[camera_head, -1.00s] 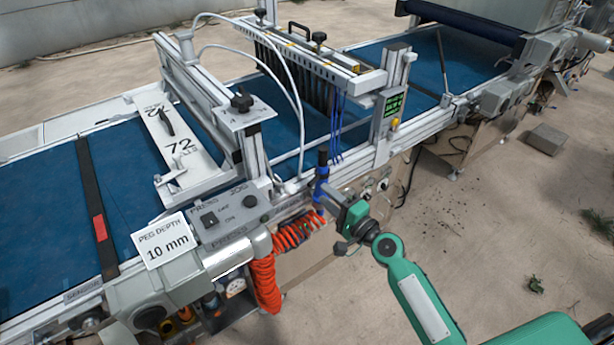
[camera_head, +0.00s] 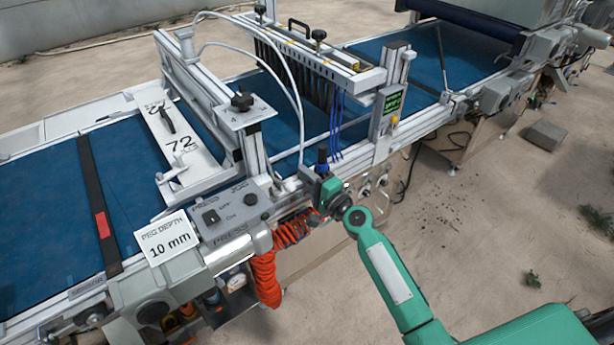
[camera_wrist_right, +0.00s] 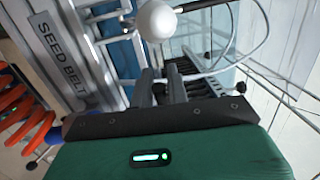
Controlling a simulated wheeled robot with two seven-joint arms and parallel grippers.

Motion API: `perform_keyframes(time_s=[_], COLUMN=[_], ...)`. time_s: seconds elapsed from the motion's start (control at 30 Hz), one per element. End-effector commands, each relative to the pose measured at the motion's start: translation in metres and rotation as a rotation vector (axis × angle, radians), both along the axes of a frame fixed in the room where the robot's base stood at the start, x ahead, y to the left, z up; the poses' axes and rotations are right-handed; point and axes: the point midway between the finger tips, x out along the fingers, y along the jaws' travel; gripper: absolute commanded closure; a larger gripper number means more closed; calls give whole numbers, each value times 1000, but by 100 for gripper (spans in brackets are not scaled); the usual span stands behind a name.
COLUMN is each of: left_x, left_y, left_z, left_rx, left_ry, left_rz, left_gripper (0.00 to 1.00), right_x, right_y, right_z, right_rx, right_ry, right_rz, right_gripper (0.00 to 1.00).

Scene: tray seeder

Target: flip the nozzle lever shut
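My right gripper (camera_head: 326,196) is at the near edge of the machine, in front of the blue air nozzle with the black top (camera_head: 322,160), and overlaps its lower part. I cannot tell whether they touch. The nozzle's lever cannot be made out for sure. In the right wrist view, the two dark fingers (camera_wrist_right: 160,82) point up the picture with a narrow gap between them, and nothing is clearly held. A white ball knob (camera_wrist_right: 156,20) shows just beyond the fingertips. Whether it belongs to the lever is unclear. My left gripper is out of view.
The orange coiled hose (camera_head: 264,278) hangs left of my right gripper. The grey press control box (camera_head: 228,212) is left of it, and the post with a green display (camera_head: 388,112) is behind it to the right. The concrete floor at right is mostly open.

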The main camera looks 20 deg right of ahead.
Motion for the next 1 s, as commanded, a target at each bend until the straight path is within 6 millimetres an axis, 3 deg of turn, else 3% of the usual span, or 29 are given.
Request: perform_keyframes(time_s=[0.07, 0.3, 0.4, 0.5, 0.87, 0.9, 1.0], left_x=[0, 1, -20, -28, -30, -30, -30], left_y=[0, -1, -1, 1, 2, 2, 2], left_z=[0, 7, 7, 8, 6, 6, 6], left_rx=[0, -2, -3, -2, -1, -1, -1], left_ry=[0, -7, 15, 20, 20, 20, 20], left_rz=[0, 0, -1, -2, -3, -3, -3], left_gripper=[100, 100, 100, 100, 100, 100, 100], right_x=[0, 1, 4, 6, 7, 7, 7], right_y=[0, 1, 2, 2, 2, 2, 2], right_z=[0, 2, 3, 3, 0, 0, 0], right_rx=[0, 0, 2, 2, -1, -1, -1], right_ry=[0, 2, 3, 2, 0, 0, -1], right_rz=[0, -29, -86, -133, -160, -160, -159], right_gripper=[100, 100, 100, 100, 100, 83, 67])
